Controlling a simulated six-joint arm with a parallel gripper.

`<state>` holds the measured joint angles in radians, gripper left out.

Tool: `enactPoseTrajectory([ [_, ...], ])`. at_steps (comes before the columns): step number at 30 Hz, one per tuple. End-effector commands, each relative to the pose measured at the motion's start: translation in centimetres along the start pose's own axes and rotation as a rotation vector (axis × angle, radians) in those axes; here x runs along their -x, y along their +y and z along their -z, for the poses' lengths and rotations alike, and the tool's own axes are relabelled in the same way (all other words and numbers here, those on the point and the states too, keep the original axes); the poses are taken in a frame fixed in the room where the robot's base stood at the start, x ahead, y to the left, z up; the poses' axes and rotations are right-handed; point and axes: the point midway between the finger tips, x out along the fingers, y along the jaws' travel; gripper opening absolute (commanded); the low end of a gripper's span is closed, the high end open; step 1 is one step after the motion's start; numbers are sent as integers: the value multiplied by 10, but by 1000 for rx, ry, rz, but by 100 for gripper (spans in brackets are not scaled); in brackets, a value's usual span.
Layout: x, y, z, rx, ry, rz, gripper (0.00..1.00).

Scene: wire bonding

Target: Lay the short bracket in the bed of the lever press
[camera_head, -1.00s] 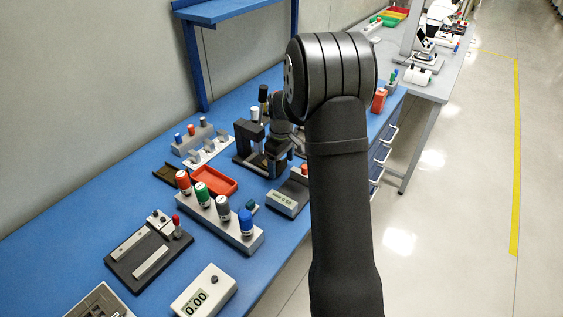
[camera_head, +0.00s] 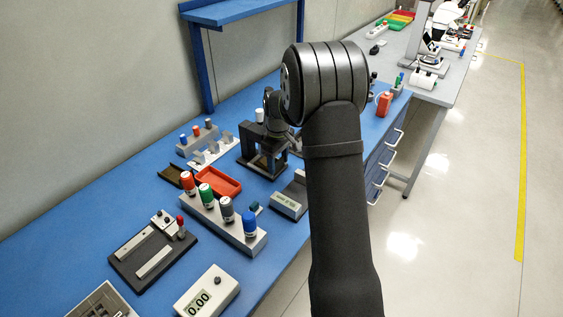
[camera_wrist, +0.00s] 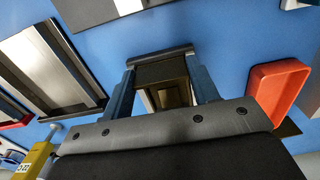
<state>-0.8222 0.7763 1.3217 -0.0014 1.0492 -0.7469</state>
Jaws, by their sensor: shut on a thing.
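The lever press (camera_head: 262,150) is the dark frame on the blue bench in the head view, left of my arm and partly behind it. The press bed is mostly hidden in the head view.
A red tray (camera_head: 219,182) and a brown tray (camera_head: 170,174) lie left of the press. Bare blue bench shows along the wall.

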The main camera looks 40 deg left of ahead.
Motion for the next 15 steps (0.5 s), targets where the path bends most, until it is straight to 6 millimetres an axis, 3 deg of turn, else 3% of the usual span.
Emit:
enactPoseTrajectory([
  [5, 1, 0, 5, 1, 10, -5, 30],
  [6, 1, 0, 6, 1, 11, -5, 58],
  [9, 1, 0, 6, 1, 12, -6, 78],
  [15, 2, 0, 8, 2, 15, -7, 80],
])
